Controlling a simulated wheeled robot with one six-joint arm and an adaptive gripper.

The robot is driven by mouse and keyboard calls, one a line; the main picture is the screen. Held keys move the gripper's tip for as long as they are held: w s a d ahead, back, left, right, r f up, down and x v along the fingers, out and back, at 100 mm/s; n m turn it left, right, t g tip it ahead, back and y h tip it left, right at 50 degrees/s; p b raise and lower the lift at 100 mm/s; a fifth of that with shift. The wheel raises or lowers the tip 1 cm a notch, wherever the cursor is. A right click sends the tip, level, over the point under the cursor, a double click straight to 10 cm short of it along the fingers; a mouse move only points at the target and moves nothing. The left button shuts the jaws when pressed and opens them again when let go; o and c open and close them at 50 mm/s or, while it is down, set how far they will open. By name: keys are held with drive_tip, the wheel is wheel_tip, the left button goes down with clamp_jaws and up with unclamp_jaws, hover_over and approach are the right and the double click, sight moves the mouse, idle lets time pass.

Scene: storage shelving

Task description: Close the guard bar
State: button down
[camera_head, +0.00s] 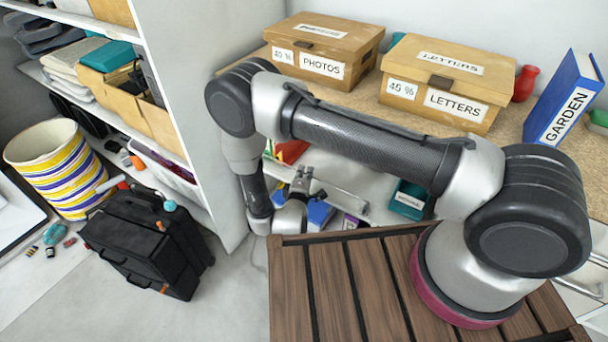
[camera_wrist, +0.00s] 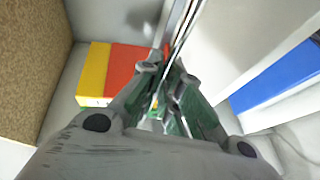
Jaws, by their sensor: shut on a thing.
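The guard bar (camera_head: 338,190) is a thin metal bar across the front of the lower shelf, below the counter with the boxes. In the wrist view the bar (camera_wrist: 184,32) runs from the top edge down to my fingertips. My gripper (camera_head: 301,182) is at the bar's left part in the head view, partly hidden by my own arm. In the wrist view my gripper (camera_wrist: 167,82) has its two fingers close together around the bar's near end. It is shut on the bar. The exact contact is hard to see between the fingers.
Red and yellow books (camera_wrist: 93,72) stand behind the bar on the left in the wrist view. A blue book (camera_head: 319,213) and a teal box (camera_head: 408,200) are on the lower shelf. A white shelf side panel (camera_head: 190,90) stands to the left. A black case (camera_head: 150,240) is on the floor.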

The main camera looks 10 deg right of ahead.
drive_tip(key=c, duration=1.6)
unclamp_jaws()
drive_tip(key=v, duration=0.7)
drive_tip(key=shift+s, duration=0.25)
drive_tip(key=shift+a, duration=0.1)
